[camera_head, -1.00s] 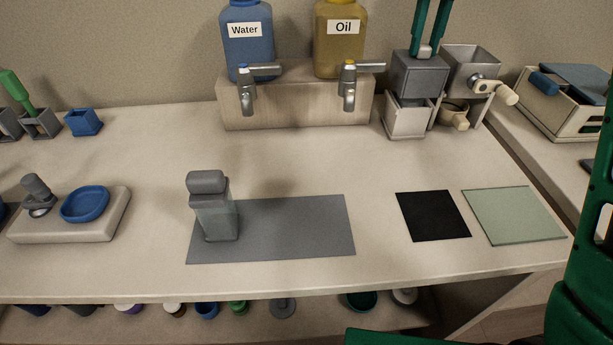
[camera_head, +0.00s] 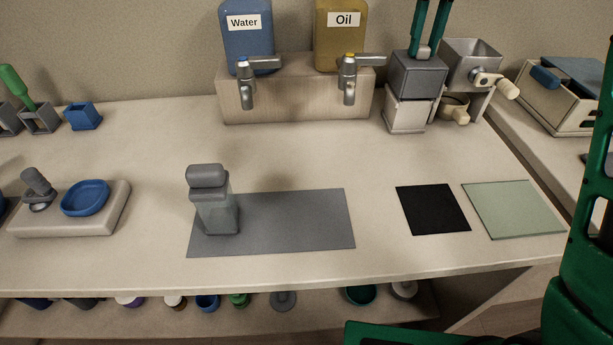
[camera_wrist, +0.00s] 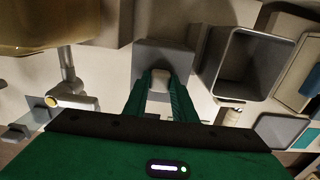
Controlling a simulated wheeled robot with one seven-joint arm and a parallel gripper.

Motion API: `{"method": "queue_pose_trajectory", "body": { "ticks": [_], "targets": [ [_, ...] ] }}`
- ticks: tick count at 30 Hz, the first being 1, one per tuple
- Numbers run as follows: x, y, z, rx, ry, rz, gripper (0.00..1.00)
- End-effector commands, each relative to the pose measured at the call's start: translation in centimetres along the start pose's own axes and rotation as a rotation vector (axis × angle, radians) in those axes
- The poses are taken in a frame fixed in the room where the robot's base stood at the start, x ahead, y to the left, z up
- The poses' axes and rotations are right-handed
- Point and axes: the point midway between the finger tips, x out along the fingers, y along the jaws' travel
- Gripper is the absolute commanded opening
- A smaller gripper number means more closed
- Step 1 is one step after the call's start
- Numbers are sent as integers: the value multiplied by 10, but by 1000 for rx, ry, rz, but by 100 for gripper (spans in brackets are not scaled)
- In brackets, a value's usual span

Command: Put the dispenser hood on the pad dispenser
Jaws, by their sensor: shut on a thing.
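My gripper (camera_head: 422,49) is shut on the small light knob on top of the grey dispenser hood (camera_head: 418,76). The green fingers point down at it from above. The pad dispenser (camera_head: 406,115) is a pale box at the back right of the counter. The hood is upright over it and overlaps its top; I cannot tell whether it is fully seated. In the wrist view, my fingers (camera_wrist: 158,83) grip the knob in the middle of the square hood (camera_wrist: 163,55). The dispenser is hidden under the hood there.
A grey-hoppered grinder with a crank (camera_head: 472,65) stands close on the right. The wooden stand (camera_head: 300,98) with water and oil tanks is close on the left. A grey bottle (camera_head: 214,207) stands on a grey mat (camera_head: 295,220).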

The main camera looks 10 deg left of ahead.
Motion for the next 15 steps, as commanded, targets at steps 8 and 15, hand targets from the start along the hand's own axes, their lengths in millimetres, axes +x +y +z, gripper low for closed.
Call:
{"method": "queue_pose_trajectory", "body": {
  "ticks": [8,15],
  "targets": [
    [5,1,0,-2,1,0,0],
    [9,0,0,-1,0,0,0]
  ]
}}
